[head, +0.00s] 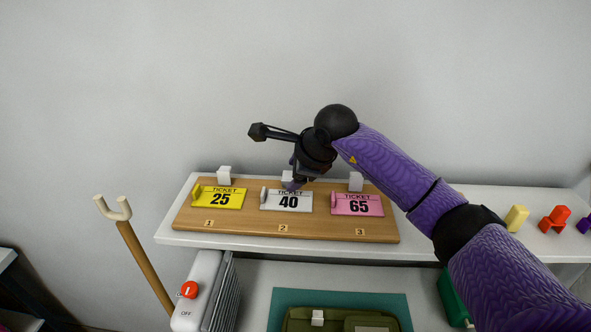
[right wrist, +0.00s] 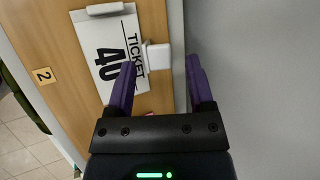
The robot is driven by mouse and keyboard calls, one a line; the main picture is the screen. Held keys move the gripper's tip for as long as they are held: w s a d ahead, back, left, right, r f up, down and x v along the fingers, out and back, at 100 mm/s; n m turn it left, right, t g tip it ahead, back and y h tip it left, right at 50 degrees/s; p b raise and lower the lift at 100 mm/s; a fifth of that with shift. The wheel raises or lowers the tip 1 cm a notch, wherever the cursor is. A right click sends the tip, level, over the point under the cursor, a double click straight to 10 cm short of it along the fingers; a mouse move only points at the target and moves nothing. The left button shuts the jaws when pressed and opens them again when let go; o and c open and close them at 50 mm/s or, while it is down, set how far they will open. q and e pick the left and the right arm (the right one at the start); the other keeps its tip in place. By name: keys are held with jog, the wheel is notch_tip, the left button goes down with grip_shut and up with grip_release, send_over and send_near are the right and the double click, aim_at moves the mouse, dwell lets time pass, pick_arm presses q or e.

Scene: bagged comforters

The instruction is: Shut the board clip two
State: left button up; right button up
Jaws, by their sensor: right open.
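A wooden board (head: 250,228) holds three tickets over labels 1, 2 and 3. Above label 2 is the white ticket (head: 287,201) reading 40; it also shows in the right wrist view (right wrist: 107,60). A white block-like clip (head: 287,176) stands at its top edge, partly behind my gripper; it is clearer in the right wrist view (right wrist: 157,56). I cannot tell whether it is open or shut. A small white bar (head: 264,195) lies at the ticket's left end. My right gripper (head: 291,185) is open, its fingertips close around the clip; contact is unclear. My left gripper is out of view.
A yellow ticket (head: 218,198) and a pink ticket (head: 358,204) flank it, each with a white block behind. The board lies on a white shelf (head: 175,238) against the wall. Small coloured pieces (head: 553,219) stand at right. A wooden forked stick (head: 146,265) leans at left.

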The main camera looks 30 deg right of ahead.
aim_at(295, 201)
grip_shut()
jog(key=shift+s+b, duration=0.1)
jog(key=shift+b, duration=0.25)
dwell(0.3)
jog(key=shift+s+f+t+b, duration=0.15)
jog(key=shift+t+b, duration=0.25)
jog(key=shift+b, duration=0.2)
jog(key=t+h+b, duration=0.1)
jog(key=b, duration=0.3)
jog(key=s+f+n+t+b, duration=0.1)
jog(key=t+b, duration=0.1)
jog(key=b, duration=0.2)
jog(key=a+t+h+b, duration=0.1)
jog(key=b, duration=0.4)
jog(key=shift+s+a+f+t+h, duration=0.1)
jog(key=shift+s+f+t+h, duration=0.15)
jog(key=shift+s+t+h, duration=0.05)
jog(key=shift+s+r+n+t+b, duration=0.1)
jog(key=shift+n+t+b, duration=0.2)
jog(key=shift+b, duration=0.35)
jog(key=shift+r, duration=0.1)
